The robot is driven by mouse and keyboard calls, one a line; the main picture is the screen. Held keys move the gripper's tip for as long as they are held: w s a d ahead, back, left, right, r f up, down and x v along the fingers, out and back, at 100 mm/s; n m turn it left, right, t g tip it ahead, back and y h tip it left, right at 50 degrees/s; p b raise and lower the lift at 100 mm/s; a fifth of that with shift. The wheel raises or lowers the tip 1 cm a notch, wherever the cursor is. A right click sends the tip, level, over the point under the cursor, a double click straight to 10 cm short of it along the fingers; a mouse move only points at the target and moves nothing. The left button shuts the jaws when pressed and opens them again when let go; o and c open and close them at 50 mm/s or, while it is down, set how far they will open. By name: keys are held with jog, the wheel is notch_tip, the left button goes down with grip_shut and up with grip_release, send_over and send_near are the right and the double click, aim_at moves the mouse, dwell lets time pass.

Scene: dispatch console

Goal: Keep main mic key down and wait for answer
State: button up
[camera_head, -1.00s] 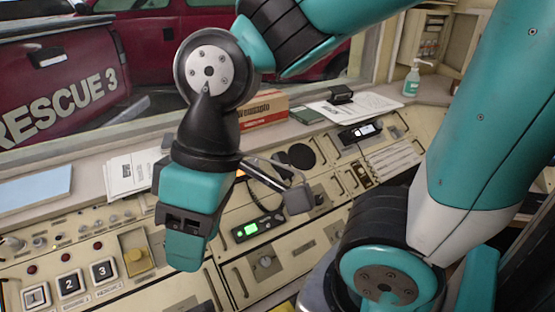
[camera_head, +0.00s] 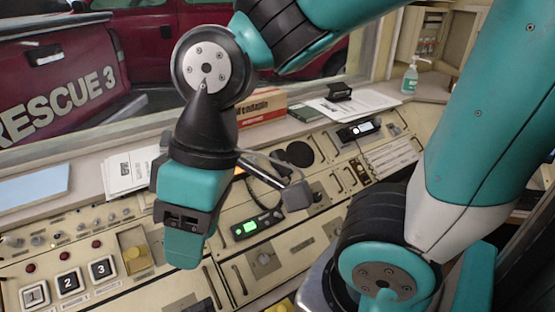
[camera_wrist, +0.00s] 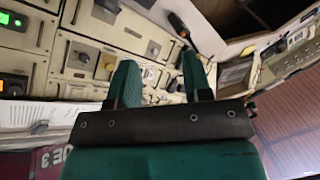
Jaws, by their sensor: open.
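My gripper (camera_head: 184,240) hangs over the console (camera_head: 240,284), its fingers pointing down toward the panel. In the wrist view the two teal fingers of my gripper (camera_wrist: 160,82) stand apart with nothing between them. A yellow key (camera_head: 133,261) sits on the panel to the left of my gripper in the head view, apart from it. No label that I can read marks the main mic key, so I cannot tell which control it is. A radio with a lit green display (camera_head: 257,225) lies to the right of my gripper. The panel directly behind the fingers is hidden.
White keys numbered 1 (camera_head: 34,294), 2 (camera_head: 68,283) and 3 (camera_head: 101,270) are at the lower left.

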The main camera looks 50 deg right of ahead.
dwell(0.3)
grip_shut()
dwell(1.6)
